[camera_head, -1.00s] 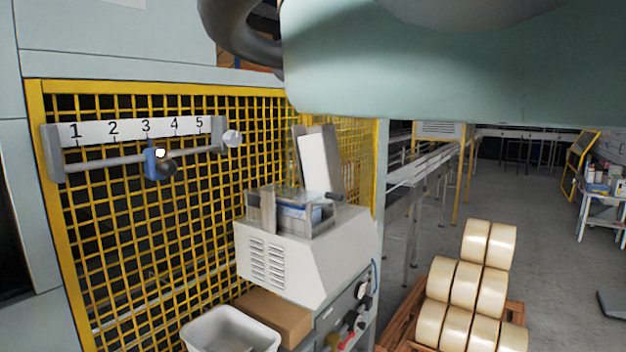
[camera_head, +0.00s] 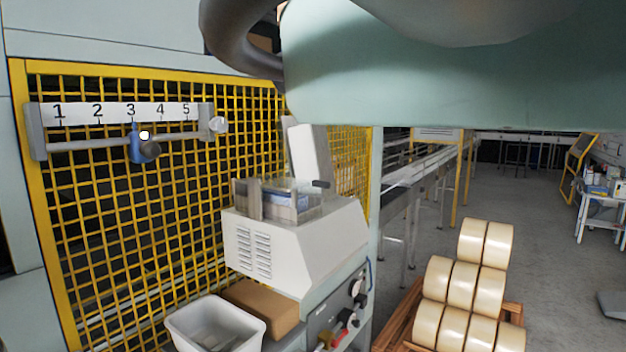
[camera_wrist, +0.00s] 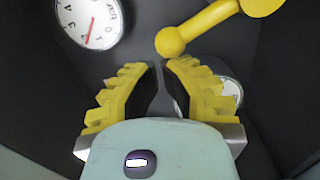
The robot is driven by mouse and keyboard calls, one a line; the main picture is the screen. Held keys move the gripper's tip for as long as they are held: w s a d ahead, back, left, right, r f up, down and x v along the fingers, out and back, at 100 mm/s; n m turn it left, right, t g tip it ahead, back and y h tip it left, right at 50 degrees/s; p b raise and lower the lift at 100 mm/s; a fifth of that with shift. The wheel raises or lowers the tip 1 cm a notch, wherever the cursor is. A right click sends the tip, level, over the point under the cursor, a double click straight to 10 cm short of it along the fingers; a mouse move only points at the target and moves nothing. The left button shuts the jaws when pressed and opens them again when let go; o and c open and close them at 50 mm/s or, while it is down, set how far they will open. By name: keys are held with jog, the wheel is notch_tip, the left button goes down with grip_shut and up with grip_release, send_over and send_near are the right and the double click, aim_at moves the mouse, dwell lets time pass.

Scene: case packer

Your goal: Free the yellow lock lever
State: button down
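The yellow lever (camera_wrist: 215,25) shows at the top of the wrist view. It is a bar with a rounded knob at each visible end, slanting up to the right. My gripper (camera_wrist: 158,66) has yellow ribbed fingers, apart with a gap between the tips. The lever's lower knob is just beyond the tips, slightly right, and no finger is seen closed on it. A narrow grey shape shows between the fingers; I cannot tell what it is. In the head view my gripper is out of sight, and I cannot make out the lever for certain.
A round white dial (camera_wrist: 90,20) is left of the lever; another (camera_wrist: 228,92) is partly behind the right finger. In the head view, a white machine (camera_head: 290,240) stands by the yellow mesh guard (camera_head: 190,220).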

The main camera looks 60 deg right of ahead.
jog(key=d+r+m+b, duration=0.1)
jog(key=d+m+b, duration=0.5)
jog(key=b, duration=0.9)
jog(key=shift+d+r+m+b, duration=0.15)
jog(key=shift+d+m+b, duration=0.2)
jog(key=shift+m, duration=0.75)
jog(key=shift+r, duration=0.1)
